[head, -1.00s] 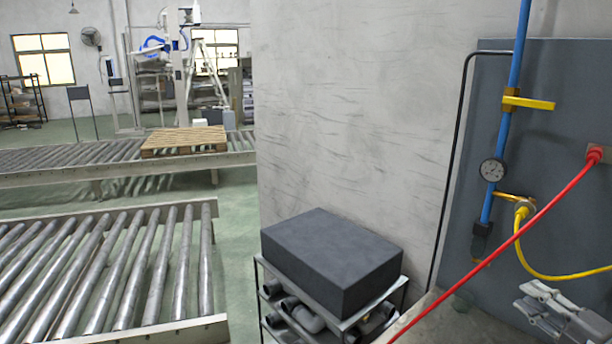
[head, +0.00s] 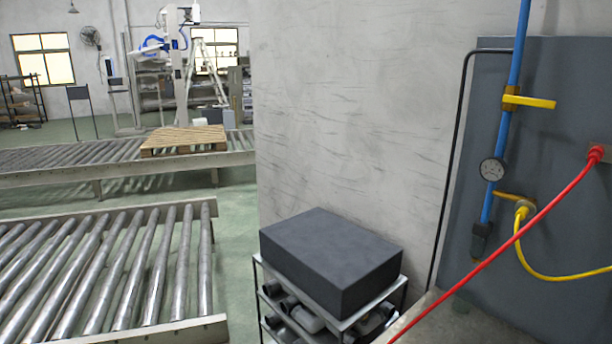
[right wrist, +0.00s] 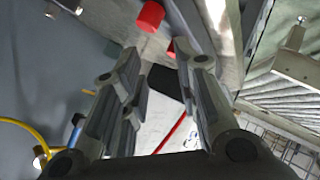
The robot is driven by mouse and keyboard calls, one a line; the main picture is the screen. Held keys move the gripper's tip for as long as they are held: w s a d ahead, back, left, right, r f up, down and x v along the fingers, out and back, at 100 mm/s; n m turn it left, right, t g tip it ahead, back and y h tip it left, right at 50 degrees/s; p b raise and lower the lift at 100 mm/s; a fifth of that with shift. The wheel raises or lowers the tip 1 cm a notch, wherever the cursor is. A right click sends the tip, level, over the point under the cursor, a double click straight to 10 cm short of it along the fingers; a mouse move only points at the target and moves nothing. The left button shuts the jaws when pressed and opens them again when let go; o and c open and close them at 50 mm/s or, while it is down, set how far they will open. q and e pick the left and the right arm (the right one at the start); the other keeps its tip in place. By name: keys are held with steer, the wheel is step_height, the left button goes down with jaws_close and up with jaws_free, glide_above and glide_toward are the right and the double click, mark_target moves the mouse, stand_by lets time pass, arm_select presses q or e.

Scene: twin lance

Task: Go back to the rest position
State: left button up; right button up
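My right gripper (right wrist: 155,58) shows in the right wrist view. Its two fingers are apart, with nothing held between them. A red cylinder (right wrist: 150,16) is visible beyond the fingertips, and another small red part is partly hidden by the right-hand finger. Neither gripper shows in the head view now. My left gripper is in no view.
In the head view, a red hose (head: 500,248) crosses the lower right, before a grey panel (head: 565,120) with a blue pipe (head: 506,130) and a yellow hose (head: 545,275). A dark block (head: 335,255) sits on a rack. Roller conveyors (head: 105,270) stand left.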

steer(key=s+a+f+m+g+y, duration=0.15)
steer(key=s+a+g, duration=0.25)
steer(key=s+a, duration=0.4)
steer(key=s+a+f+m+g+y, duration=0.1)
steer(key=s+a+m+g, duration=0.3)
steer(key=s, duration=0.6)
step_height(320, 180, down, 30)
steer(key=s+a+n+b, duration=0.1)
steer(key=n+b, duration=0.1)
steer(key=b, duration=0.3)
steer(key=s+d+f+g+b, duration=0.1)
steer(key=s+f+b, duration=0.1)
steer(key=s+f, duration=0.6)
steer(key=s+d+f+g+b, duration=0.1)
steer(key=s+f+b, duration=0.2)
steer(key=s+f, duration=0.6)
step_height(320, 180, down, 5)
steer(key=shift+s+d+f, duration=0.1)
steer(key=shift+s+d, duration=0.15)
steer(key=shift+d, duration=0.1)
